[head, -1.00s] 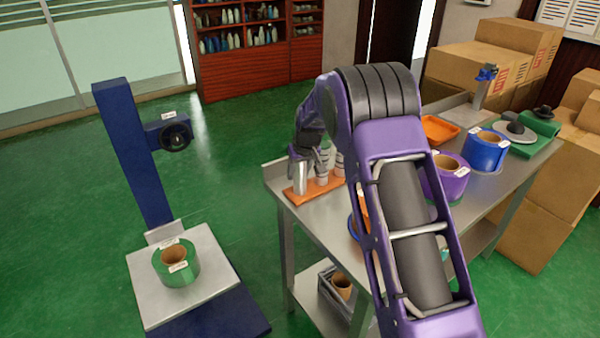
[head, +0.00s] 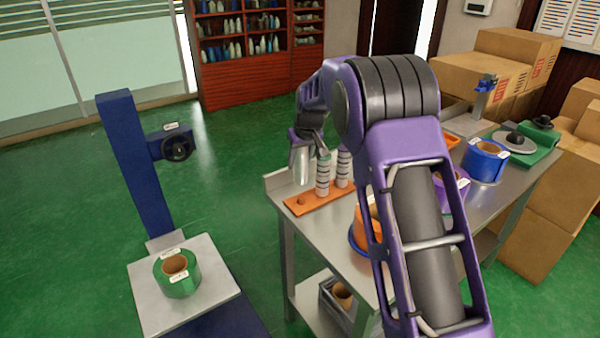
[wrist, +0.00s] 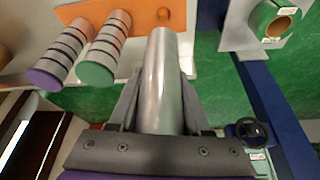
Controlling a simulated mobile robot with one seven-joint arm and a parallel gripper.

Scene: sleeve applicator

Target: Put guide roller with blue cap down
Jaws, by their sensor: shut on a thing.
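My gripper (head: 305,150) is shut on a plain silver roller (head: 299,166), which points downward. In the wrist view the silver roller (wrist: 162,85) sits between my two fingers (wrist: 160,112). No blue cap shows on it; that end may be hidden in the gripper. The orange holder board (head: 320,198) lies on the near left corner of the metal table. Its bare peg (head: 300,201) shows just below the held roller, with a gap between them. Two striped rollers stand on the board; the wrist view shows one with a purple cap (wrist: 44,79) and one with a green cap (wrist: 94,74).
The metal table (head: 345,237) also bears an orange roll (head: 366,226), a blue roll (head: 484,162) and a purple roll (head: 461,186). A blue stand (head: 133,165) with a black handwheel (head: 178,148) and a green roll (head: 177,275) is at left. Open green floor lies between.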

